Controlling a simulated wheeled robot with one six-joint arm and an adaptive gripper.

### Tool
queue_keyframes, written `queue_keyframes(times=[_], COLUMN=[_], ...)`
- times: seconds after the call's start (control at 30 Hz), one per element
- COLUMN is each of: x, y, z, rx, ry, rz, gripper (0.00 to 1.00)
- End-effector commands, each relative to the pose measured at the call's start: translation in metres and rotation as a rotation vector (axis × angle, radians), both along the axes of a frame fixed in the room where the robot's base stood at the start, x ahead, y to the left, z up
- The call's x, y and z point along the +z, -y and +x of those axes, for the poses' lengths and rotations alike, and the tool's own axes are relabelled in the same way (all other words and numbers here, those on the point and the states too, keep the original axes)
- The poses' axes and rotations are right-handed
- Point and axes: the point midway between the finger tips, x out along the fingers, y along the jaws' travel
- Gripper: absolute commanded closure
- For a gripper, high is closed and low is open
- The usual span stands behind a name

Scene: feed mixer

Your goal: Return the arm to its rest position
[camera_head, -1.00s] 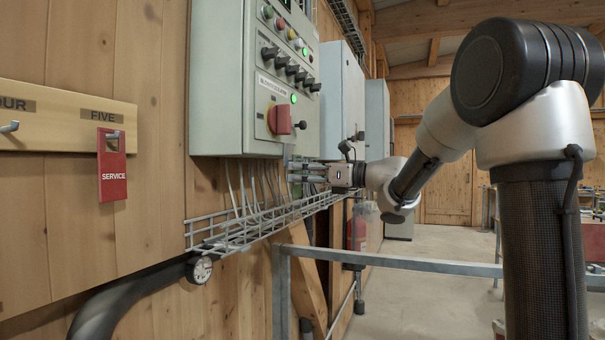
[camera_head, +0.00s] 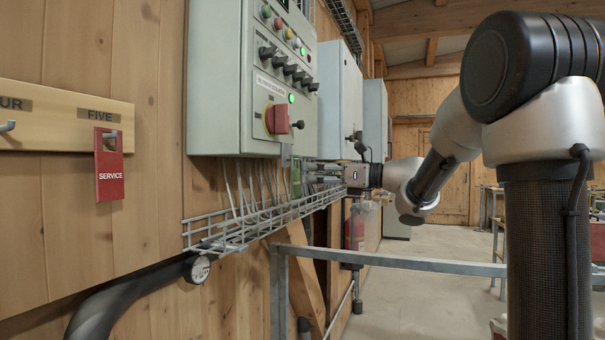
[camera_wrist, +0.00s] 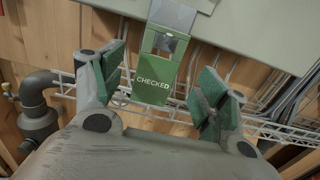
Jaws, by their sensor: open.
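My gripper (camera_head: 310,173) is at the end of my arm, level with the lower edge of the grey control cabinet (camera_head: 222,75). In the wrist view its two green-padded fingers (camera_wrist: 160,82) are spread wide apart with nothing held. A green CHECKED tag (camera_wrist: 153,86) hangs between and beyond them, below the cabinet's underside, with clear gaps to both fingers. In the head view the green tag (camera_head: 296,180) shows narrowly just left of the fingertips. My arm reaches in from the right.
A wire cable tray (camera_head: 235,228) with cables runs under the cabinet, close below my gripper. A metal railing (camera_head: 400,263) crosses in front. A red SERVICE tag (camera_head: 110,174) hangs on a pegboard at left. Open floor lies at the right.

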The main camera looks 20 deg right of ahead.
Motion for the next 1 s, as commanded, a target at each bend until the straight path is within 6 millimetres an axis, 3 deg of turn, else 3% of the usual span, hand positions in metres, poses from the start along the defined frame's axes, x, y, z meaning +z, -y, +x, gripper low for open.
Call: queue_keyframes(times=[0.2,0.4,0.63,0.73,0.83,0.9,1.0], x=[-0.002,-0.003,-0.004,-0.015,-0.036,-0.058,-0.086], y=[0.04,0.059,0.062,0.076,0.124,0.172,0.24], z=[-0.028,-0.043,-0.045,-0.029,0.004,0.019,0.014], rx=[-0.005,-0.002,-0.001,-0.09,-0.337,-0.558,-0.874], ry=[-0.002,-0.001,-0.046,-0.2,-0.437,-0.607,-0.791], rz=[0.0,0.001,0.03,0.094,0.274,0.476,0.831], gripper=[0.26,0.26,0.26,0.26,0.26,0.26,0.26])
